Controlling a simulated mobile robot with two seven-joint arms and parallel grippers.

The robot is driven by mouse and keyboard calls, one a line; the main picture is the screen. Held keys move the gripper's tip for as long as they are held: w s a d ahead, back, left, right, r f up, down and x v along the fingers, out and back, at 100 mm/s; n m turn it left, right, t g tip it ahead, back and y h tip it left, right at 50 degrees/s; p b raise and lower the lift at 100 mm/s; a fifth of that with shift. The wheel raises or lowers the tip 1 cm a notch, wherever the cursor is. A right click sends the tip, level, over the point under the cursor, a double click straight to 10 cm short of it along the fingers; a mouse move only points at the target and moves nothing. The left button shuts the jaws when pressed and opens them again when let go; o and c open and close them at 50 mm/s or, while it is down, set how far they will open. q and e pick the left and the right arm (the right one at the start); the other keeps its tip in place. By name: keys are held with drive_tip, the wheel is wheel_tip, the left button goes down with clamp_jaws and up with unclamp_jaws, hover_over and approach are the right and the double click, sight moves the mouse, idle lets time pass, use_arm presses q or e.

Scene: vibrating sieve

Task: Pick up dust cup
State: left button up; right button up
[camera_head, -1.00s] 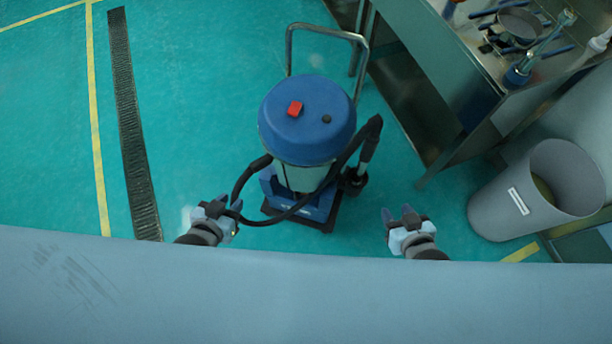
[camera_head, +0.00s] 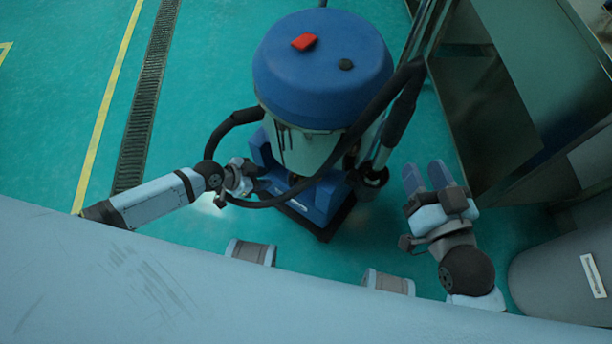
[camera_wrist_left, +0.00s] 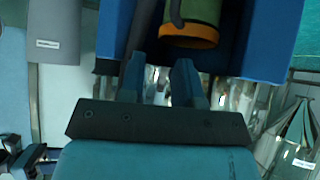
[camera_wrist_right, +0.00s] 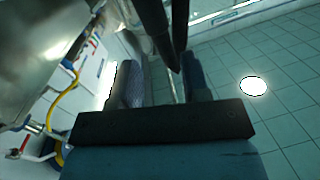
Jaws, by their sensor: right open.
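The vacuum cleaner (camera_head: 318,75) stands upright in the head view, with a blue lid, a pale metallic body and a blue base (camera_head: 318,197). I cannot single out a dust cup with certainty. The left wrist view shows an olive-green round part with an orange rim (camera_wrist_left: 190,38) between blue walls (camera_wrist_left: 271,40); it may belong to the cleaner. My left gripper (camera_head: 252,178) is beside the base at its left, partly behind the black hose; its fingers are apart in its wrist view (camera_wrist_left: 160,78). My right gripper (camera_head: 427,176) is open and empty, right of the cleaner.
The black hose (camera_head: 222,133) loops along the cleaner's left and front. A metal bench (camera_head: 500,100) stands at the right, with a grey bin (camera_head: 560,275) below it. A floor grate (camera_head: 146,105) and yellow line (camera_head: 108,108) run at the left, with clear floor around them.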

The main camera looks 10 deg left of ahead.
sight(290, 181)
use_arm(q)
drive_tip(key=w+d+f+b, duration=0.2)
drive_tip(key=f, duration=0.2)
drive_tip(key=w+d+f+b, duration=0.2)
drive_tip(key=f, duration=0.3)
drive_tip(key=w+d+f+b, duration=0.2)
drive_tip(key=f, duration=0.2)
drive_tip(key=shift+w+f, duration=0.15)
drive_tip(key=shift+w, duration=0.05)
use_arm(e)
drive_tip(key=shift+s+a+r+t+y, duration=0.1)
drive_tip(key=shift+s+a+t+y, duration=0.15)
drive_tip(key=shift+a+t+y, duration=0.6)
drive_tip(key=shift+a+y, duration=0.1)
drive_tip(key=shift+y, duration=0.15)
use_arm(q)
clamp_jaws()
